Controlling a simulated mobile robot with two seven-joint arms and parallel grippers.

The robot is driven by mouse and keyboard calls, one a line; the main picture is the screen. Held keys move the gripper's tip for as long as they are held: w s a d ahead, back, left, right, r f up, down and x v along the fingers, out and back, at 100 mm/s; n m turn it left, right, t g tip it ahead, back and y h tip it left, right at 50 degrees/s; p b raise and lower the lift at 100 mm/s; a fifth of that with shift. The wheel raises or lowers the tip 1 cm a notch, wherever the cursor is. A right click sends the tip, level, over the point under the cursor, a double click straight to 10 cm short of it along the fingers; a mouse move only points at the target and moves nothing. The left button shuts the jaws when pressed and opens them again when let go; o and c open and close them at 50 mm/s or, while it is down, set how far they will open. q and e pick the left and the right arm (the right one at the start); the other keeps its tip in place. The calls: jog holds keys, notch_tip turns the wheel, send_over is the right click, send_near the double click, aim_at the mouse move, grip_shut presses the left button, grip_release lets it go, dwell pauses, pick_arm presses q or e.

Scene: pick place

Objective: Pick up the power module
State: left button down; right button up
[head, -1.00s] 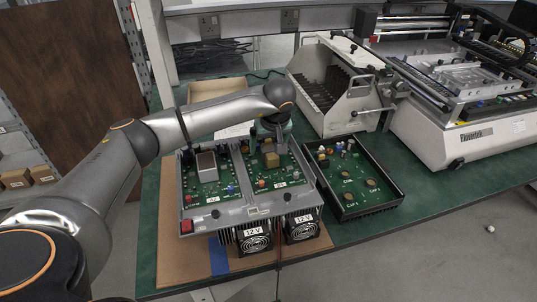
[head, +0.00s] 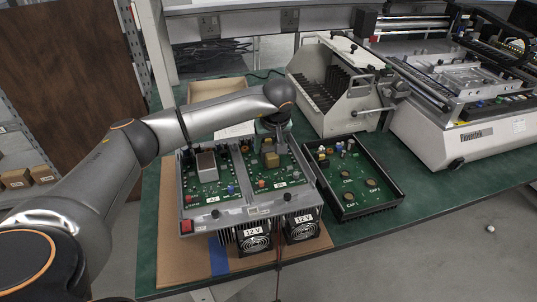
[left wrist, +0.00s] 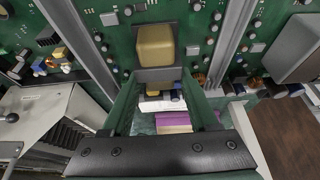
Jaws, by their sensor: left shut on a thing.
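A gold-tan block (head: 271,160), which I take for the power module, sits at the right green board of the grey twin-board unit (head: 230,215). My left gripper (head: 279,143) is low over the back of that board, next to the block. In the left wrist view the gold block (left wrist: 155,45) lies just beyond the fingertips, with a grey plate at its near edge. My left gripper (left wrist: 162,82) has its two fingers at either side of that plate, shut on the module. The exact contact is partly hidden. My right gripper is not in view.
A black open tray (head: 352,185) with a green board stands right of the unit. A white slotted rack (head: 335,85) and a larger white machine (head: 470,125) stand behind. Two black fans (head: 254,238) project at the unit's front. Green table (head: 430,165) shows between them.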

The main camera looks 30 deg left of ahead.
pick_arm(q)
jog(key=shift+w+r, duration=0.1)
jog(key=shift+r, duration=0.05)
jog(key=shift+r, duration=0.5)
notch_tip(320, 180, up, 2)
jog(key=shift+r, duration=0.1)
jog(key=s+d+r, duration=0.1)
jog(key=r, duration=0.1)
jog(key=s+d+r, duration=0.1)
jog(key=r, duration=0.1)
jog(key=s+d+r, duration=0.1)
jog(key=shift+s+d+r, duration=0.1)
jog(key=shift+s+r, duration=0.2)
jog(key=shift+r, duration=0.1)
send_near(271, 156)
jog(key=s+d+r, duration=0.2)
jog(key=s+r, duration=0.1)
jog(key=shift+a+p+v, duration=0.2)
jog(key=shift+p+v, duration=1.6)
jog(key=shift+v, duration=0.8)
